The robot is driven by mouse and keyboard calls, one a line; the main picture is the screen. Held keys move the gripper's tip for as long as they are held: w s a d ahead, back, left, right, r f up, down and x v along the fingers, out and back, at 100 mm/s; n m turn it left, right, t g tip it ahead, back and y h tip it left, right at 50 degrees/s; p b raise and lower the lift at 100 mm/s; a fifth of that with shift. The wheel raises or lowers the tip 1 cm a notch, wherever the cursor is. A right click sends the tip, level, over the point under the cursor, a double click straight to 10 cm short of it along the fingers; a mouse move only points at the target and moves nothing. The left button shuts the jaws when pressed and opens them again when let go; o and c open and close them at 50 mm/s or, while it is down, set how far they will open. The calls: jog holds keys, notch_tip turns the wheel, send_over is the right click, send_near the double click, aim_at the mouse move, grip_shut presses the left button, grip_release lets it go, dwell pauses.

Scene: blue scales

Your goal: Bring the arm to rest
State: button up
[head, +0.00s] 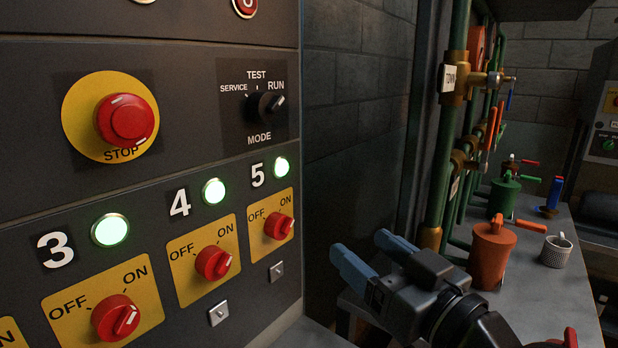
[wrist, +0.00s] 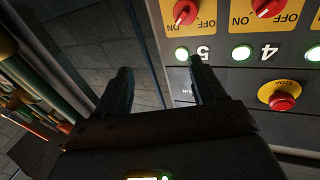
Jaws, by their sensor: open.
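My gripper (head: 372,256) is at the lower middle of the head view, with two blue fingers spread apart and nothing between them. It is to the right of the control panel (head: 200,45) and looks apart from it. In the wrist view the fingers of my gripper (wrist: 161,82) show dark and open, with the panel upside down beyond them on the right. My arm's dark links run to the lower right of the head view.
Red rotary switches, such as the one under 5 (head: 279,226), and a red stop button (head: 126,120) face out from the panel. Green pipes (head: 446,140) stand at the right. A grey bench (head: 560,300) carries an orange canister (head: 492,254) and a mug (head: 556,251).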

jog(key=s+d+f+m+h, duration=0.3)
jog(key=s+d+f+h, duration=0.1)
jog(key=s+f, duration=0.4)
jog(key=s+d+f+m+h, duration=0.3)
jog(key=s+d+f, duration=0.1)
jog(key=s+f, duration=0.4)
jog(key=s+d+h, duration=0.1)
jog(key=s+d, duration=0.1)
jog(key=s, duration=0.9)
jog(key=s+d+f+g+h, duration=0.1)
jog(key=s+d, duration=0.2)
jog(key=s, duration=0.8)
jog(key=shift+s+d+f+h, duration=0.2)
jog(key=shift+s+d+h, duration=0.1)
jog(key=shift+s+d, duration=0.1)
